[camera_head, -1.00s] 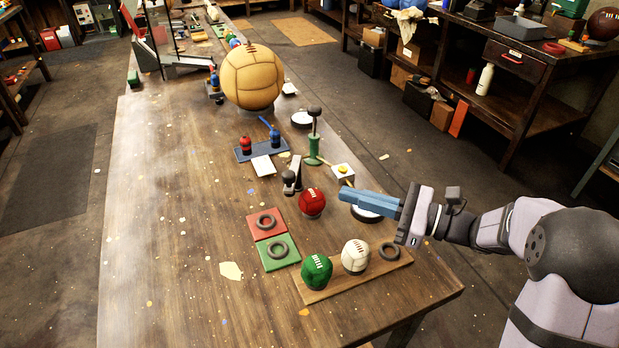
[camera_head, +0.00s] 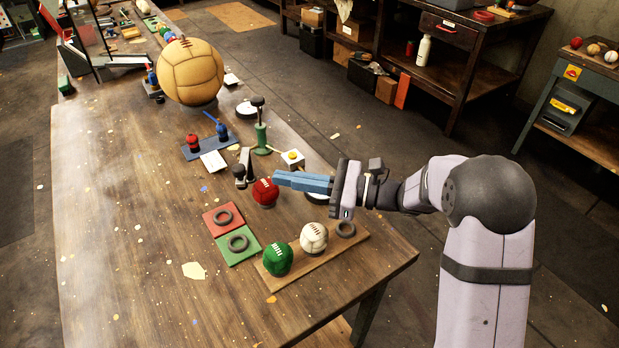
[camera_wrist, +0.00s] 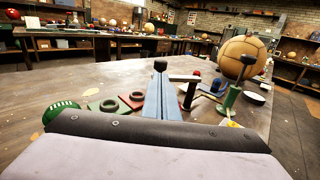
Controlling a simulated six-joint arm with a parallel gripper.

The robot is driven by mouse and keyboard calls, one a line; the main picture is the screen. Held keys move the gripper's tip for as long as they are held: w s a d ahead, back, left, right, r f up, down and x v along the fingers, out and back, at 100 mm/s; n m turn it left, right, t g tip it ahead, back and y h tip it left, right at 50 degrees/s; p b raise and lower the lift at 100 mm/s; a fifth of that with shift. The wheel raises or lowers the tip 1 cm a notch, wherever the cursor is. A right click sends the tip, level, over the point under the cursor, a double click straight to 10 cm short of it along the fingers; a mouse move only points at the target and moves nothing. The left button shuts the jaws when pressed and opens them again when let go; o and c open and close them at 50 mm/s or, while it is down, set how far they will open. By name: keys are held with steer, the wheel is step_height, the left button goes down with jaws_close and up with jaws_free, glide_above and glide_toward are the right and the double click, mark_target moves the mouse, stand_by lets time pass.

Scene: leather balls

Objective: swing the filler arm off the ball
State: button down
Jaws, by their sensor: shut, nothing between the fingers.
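The red ball (camera_head: 264,192) sits on the bench and is not made out in the wrist view. Just behind and left of it is a small pale arm with a black knob (camera_head: 239,170), which I take for the filler arm; in the wrist view the arm (camera_wrist: 185,78) runs level from its post to the knob at left. I cannot tell whether it touches the ball. My gripper (camera_head: 276,179) is shut and empty, its blue fingers pointing left at the red ball's upper right. In the wrist view the fingers (camera_wrist: 160,100) stand below the knob.
Green (camera_head: 278,259) and white (camera_head: 314,238) balls sit on a wooden board in front. Red and green mats (camera_head: 238,244) hold dark rings. The bench's left side is mostly clear.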

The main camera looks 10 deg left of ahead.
mark_target(240, 175)
steer(key=shift+a+p, duration=0.65)
steer(key=shift+a, duration=2.4)
steer(key=shift+a, duration=0.15)
steer(key=shift+s+a+b, duration=0.35)
steer(key=shift+s+a, duration=0.15)
steer(key=shift+a, duration=0.15)
steer(key=s+a+b, duration=0.1)
steer(key=a+b, duration=0.2)
steer(key=a, duration=0.5)
steer(key=shift+b, duration=0.3)
